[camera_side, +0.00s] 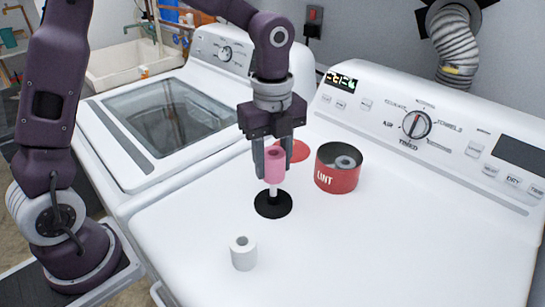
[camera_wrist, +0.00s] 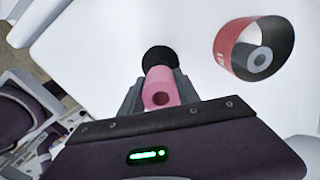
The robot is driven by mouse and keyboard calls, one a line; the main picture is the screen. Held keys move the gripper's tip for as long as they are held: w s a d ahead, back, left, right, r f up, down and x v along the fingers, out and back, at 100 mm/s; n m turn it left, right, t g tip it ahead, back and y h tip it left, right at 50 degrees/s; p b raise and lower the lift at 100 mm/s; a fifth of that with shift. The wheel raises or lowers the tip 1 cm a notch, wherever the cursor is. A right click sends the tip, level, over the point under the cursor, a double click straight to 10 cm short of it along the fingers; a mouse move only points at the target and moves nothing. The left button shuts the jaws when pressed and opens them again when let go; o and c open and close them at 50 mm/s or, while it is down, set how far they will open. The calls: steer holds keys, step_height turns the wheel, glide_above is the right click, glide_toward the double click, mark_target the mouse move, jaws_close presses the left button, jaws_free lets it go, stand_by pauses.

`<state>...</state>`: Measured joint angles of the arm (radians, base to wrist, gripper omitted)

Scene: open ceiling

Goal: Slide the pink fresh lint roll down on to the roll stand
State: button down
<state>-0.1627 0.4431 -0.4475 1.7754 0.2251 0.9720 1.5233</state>
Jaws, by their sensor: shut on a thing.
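The pink lint roll (camera_side: 275,168) is upright between the fingers of my gripper (camera_side: 269,168), which is shut on it. The roll stand has a round black base (camera_side: 273,205) on the dryer top and a pale post (camera_side: 273,189) showing just below the roll. The roll appears lined up over the post; whether the post is inside its core is hidden. In the wrist view the pink roll (camera_wrist: 160,91) sits between the fingers, its hollow end facing the camera, with the black base (camera_wrist: 159,57) beyond it.
A red LINT tin (camera_side: 337,175) holding a grey roll (camera_side: 345,163) stands right of the stand. A red disc (camera_side: 295,150) lies behind my gripper. A white roll (camera_side: 243,253) stands in front. The white dryer top (camera_side: 400,235) is clear to the right.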

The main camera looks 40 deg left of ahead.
steer(key=shift+f, duration=1)
stand_by(0.3)
steer(key=c, duration=0.8)
jaws_free()
step_height(320, 180, up, 7)
steer(key=shift+f, duration=0.15)
steer(key=s+a+r+n+t, duration=0.2)
steer(key=s+n, duration=0.8)
steer(key=n, duration=0.1)
steer(key=s+a+r+n+t, duration=0.3)
steer(key=s+n, duration=0.7)
steer(key=shift+s+a+n+t, duration=0.3)
steer(key=shift+s+n, duration=0.05)
steer(key=shift+n, duration=0.05)
